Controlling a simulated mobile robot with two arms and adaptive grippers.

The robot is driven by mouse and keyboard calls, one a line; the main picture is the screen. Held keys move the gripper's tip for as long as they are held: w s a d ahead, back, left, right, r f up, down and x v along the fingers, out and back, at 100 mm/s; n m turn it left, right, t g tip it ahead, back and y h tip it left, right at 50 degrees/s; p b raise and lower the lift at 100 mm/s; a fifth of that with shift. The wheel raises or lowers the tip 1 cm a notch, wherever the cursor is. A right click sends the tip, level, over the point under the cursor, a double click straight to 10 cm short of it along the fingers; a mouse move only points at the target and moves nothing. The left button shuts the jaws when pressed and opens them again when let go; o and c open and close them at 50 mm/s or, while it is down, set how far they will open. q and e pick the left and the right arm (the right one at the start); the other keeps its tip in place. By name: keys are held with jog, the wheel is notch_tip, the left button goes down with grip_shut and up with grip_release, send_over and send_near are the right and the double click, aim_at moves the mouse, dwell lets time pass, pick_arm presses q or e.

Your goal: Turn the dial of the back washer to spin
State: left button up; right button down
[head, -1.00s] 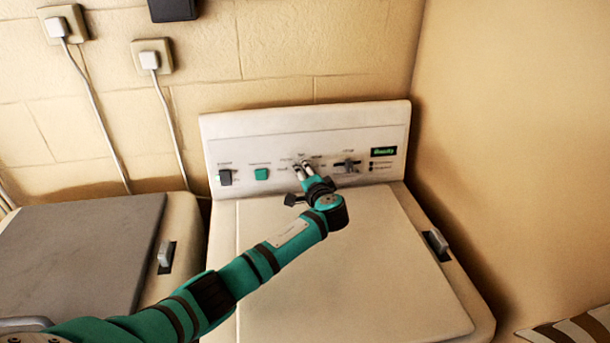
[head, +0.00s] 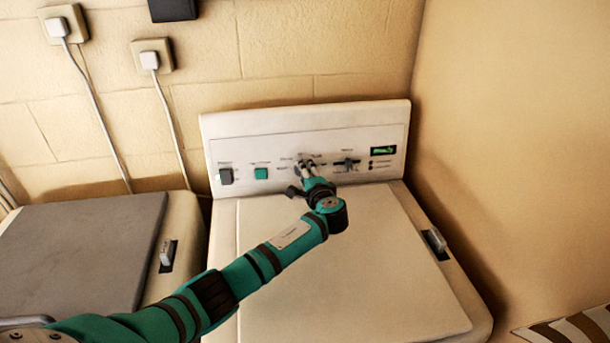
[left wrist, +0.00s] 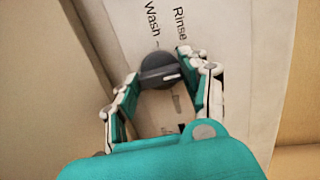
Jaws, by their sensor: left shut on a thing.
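The back washer (head: 350,235) stands against the wall with its lid closed and its control panel (head: 230,150) upright behind the lid. My left gripper (head: 307,170) reaches to the middle of that panel. In the left wrist view, the fingers of my left gripper (left wrist: 162,76) are shut on the round grey dial (left wrist: 158,64), one on each side. The dial carries a white pointer mark. The labels "Wash" and "Rinse" show beside it; I cannot read a "Spin" label or tell which setting the mark faces. My right gripper is not in view.
On the panel are a dark knob (head: 226,177), a green button (head: 261,173), a dark slider (head: 347,164) and a small display (head: 383,150). A second machine with a grey lid (head: 75,255) stands at left. A plain wall (head: 510,150) closes off the right.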

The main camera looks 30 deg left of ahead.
pick_arm(q)
jog(key=o, duration=1.2)
jog(key=shift+c, duration=0.2)
jog(key=v, duration=1.2)
